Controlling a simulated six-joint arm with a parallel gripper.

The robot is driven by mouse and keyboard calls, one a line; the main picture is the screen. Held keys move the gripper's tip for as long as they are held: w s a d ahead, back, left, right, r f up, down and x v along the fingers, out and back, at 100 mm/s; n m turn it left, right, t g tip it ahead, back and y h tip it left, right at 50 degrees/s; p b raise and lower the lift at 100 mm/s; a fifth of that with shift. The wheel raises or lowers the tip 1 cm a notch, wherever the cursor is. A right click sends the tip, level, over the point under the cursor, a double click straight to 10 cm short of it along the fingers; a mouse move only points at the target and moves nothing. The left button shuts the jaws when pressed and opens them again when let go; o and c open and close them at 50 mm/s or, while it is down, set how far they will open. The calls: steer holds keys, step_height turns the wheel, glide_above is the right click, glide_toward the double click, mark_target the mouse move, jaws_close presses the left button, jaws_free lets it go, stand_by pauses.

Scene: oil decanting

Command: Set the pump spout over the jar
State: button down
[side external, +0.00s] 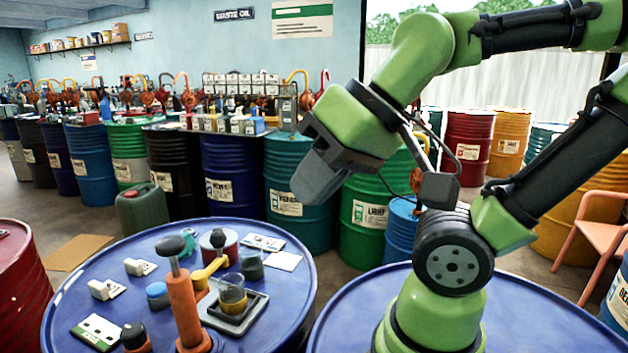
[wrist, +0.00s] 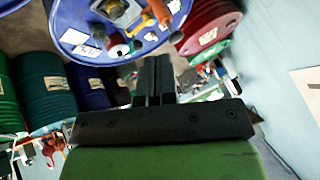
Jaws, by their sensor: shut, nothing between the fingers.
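An orange hand pump (side external: 184,308) stands upright on a blue drum top (side external: 290,235). Its yellow spout (side external: 208,271) points to the back right, and its tip appears behind and left of the jar. I cannot tell exactly how far it is from the mouth. The glass jar (side external: 232,294) holds amber liquid and stands in a dark square tray (side external: 248,317). My gripper (side external: 308,190) is shut and empty, raised well above and to the right of the drum top. In the wrist view my gripper (wrist: 155,62) is shut, with the orange pump (wrist: 159,10) beyond it.
A dark-knobbed red can (side external: 219,245), a dark green cup (side external: 251,266), a blue-topped pot (side external: 158,295), white blocks (side external: 103,289) and cards (side external: 98,330) crowd the drum top around the pump. A green jerrycan (side external: 142,208) and rows of drums stand behind. The air above the drum is clear.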

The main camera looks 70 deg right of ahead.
stand_by(0.3)
steer(key=c, duration=1.6)
jaws_free()
steer(key=o, duration=0.4)
steer(key=shift+w+r, duration=0.15)
steer(key=shift+w, duration=0.2)
steer(key=o, duration=0.4)
steer(key=w, duration=0.2)
steer(key=w+d+m+g, duration=0.1)
steer(key=w, duration=0.1)
steer(key=w+d+r+m, duration=0.1)
steer(key=w, duration=0.1)
steer(key=shift+w+r+g, duration=0.1)
steer(key=shift+w+g, duration=0.05)
steer(key=shift+g, duration=0.25)
steer(key=m+g, duration=0.4)
glide_toward(218, 233)
steer(key=shift+h, duration=0.3)
steer(key=f, duration=0.3)
steer(key=w+a+f, duration=0.1)
steer(key=f, duration=0.6)
steer(key=shift+w+a+f, duration=0.1)
steer(key=shift+w+a, duration=0.05)
steer(key=shift+w, duration=0.15)
